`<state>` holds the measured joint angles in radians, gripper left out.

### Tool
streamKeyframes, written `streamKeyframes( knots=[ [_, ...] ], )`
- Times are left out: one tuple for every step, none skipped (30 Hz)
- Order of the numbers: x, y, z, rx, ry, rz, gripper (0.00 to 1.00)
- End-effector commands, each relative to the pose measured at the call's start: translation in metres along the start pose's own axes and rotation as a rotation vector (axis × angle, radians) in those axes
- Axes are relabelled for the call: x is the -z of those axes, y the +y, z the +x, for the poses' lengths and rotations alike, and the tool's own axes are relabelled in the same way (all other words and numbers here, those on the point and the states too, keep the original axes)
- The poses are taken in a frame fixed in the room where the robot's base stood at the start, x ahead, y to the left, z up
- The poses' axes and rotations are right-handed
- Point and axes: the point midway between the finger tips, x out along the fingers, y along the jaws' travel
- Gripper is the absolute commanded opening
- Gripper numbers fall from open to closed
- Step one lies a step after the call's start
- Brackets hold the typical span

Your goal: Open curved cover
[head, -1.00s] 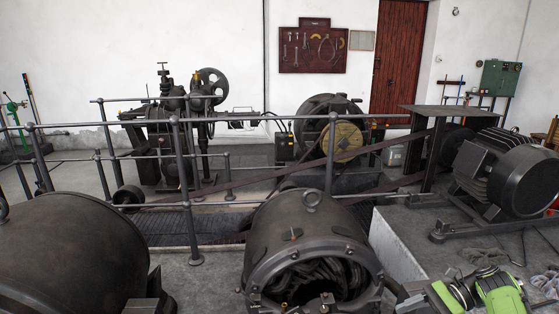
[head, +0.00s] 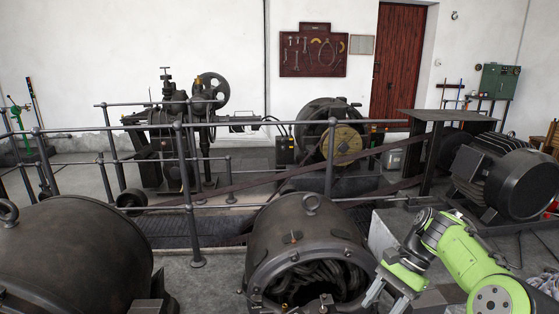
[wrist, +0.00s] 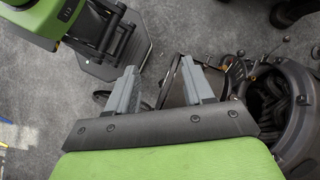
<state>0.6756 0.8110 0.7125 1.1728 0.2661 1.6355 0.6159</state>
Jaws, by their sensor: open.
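A dark dynamo (head: 308,240) stands at front centre in the head view, its round end open on coils inside. It has an eye bolt on top and a small handle (head: 292,237) on its curved upper casing. I cannot tell which part of the casing is the curved cover. My gripper (head: 386,298) is just right of the dynamo's open end, fingers pointing down and left, apart and empty. In the wrist view my gripper (wrist: 160,92) has its grey fingers spread with nothing between them. The dynamo's open end (wrist: 280,105) shows at the right edge there.
Another dark dynamo (head: 75,255) fills the lower left. A metal railing (head: 188,190) runs behind both. A black motor (head: 505,180) stands on the raised plinth at right. Bare floor (head: 205,285) shows between the two front dynamos.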

Motion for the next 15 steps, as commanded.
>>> streamKeyframes(
  knots=[
    [-0.024, -0.002, -0.008, -0.046, 0.074, -0.058, 0.52],
    [-0.036, -0.002, -0.012, -0.072, 0.121, -0.094, 0.52],
    [-0.053, -0.001, -0.016, -0.108, 0.186, -0.147, 0.52],
    [-0.067, 0.002, -0.02, -0.135, 0.238, -0.19, 0.52],
    [-0.081, 0.005, -0.024, -0.16, 0.289, -0.232, 0.52],
    [-0.099, 0.01, -0.028, -0.19, 0.354, -0.287, 0.52],
    [-0.112, 0.015, -0.032, -0.209, 0.401, -0.328, 0.52],
    [-0.124, 0.021, -0.035, -0.225, 0.447, -0.367, 0.52],
    [-0.141, 0.029, -0.039, -0.244, 0.505, -0.421, 0.52],
    [-0.153, 0.037, -0.042, -0.254, 0.547, -0.46, 0.52],
    [-0.165, 0.044, -0.044, -0.262, 0.588, -0.499, 0.52],
    [-0.179, 0.055, -0.046, -0.268, 0.639, -0.552, 0.52],
    [-0.19, 0.064, -0.047, -0.27, 0.677, -0.591, 0.52],
    [-0.2, 0.073, -0.048, -0.268, 0.712, -0.631, 0.52],
    [-0.212, 0.086, -0.048, -0.262, 0.757, -0.684, 0.52]
  ],
)
